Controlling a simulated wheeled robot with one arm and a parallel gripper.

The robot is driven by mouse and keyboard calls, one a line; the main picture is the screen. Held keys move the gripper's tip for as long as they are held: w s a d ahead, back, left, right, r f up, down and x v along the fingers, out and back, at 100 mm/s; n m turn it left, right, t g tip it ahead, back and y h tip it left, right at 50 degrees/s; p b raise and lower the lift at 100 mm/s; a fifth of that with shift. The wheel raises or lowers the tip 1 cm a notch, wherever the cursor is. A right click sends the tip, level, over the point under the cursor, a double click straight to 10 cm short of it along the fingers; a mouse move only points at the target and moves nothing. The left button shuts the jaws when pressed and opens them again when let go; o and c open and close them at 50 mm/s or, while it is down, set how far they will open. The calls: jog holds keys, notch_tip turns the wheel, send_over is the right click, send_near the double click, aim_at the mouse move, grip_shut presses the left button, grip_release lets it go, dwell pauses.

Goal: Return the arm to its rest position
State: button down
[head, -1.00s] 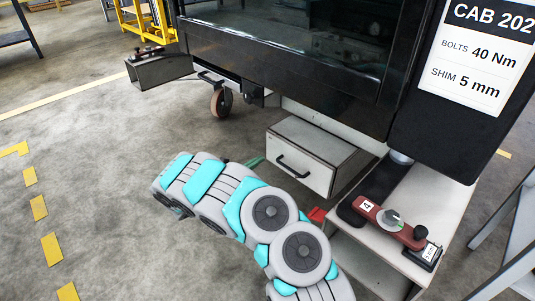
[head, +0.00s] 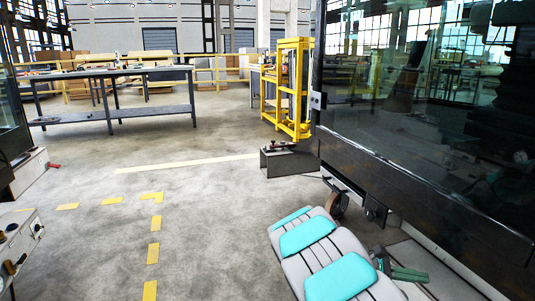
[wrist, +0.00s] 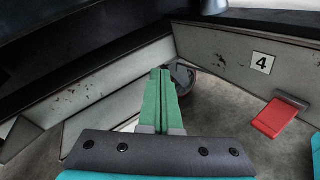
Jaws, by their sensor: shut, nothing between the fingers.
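My arm (head: 325,258), grey with teal pads, reaches up from the bottom of the head view, low beside the dark glazed cab (head: 430,130). My gripper (wrist: 160,72) shows in the wrist view as two green fingers pressed together with nothing between them. The green fingers also show in the head view (head: 408,273), at the lower right beside the arm. In the wrist view the fingers point towards a corner of worn grey panels, apparently without touching them.
A red tab (wrist: 270,120) juts out right of the fingers, below a label 4 (wrist: 262,63). A caster wheel (head: 337,204) and a grey box (head: 288,161) stand beyond the arm. A yellow frame (head: 295,85) and a workbench (head: 110,95) are farther back. Open floor lies left.

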jog(key=s+a+r+m+g+y+p, duration=0.15)
jog(key=s+r+m+y, duration=0.25)
jog(key=s, duration=0.5)
jog(key=s+a+r+m+g+y+p, duration=0.1)
jog(key=s+a+r+m+y+p, duration=0.2)
jog(key=s, duration=0.7)
jog(key=s+a+r+m+t+y+p, duration=0.1)
jog(key=s+a+r+m+y, duration=0.1)
jog(key=s+a+y, duration=0.2)
jog(key=s+a+r+m+t+y+p, duration=0.2)
jog(key=s+a+y, duration=0.3)
jog(key=s+a, duration=0.5)
jog(key=a+m, duration=0.1)
jog(key=a, duration=0.4)
jog(key=shift+s+a+r, duration=0.15)
jog(key=shift+s+a, duration=0.1)
jog(key=shift+a, duration=0.1)
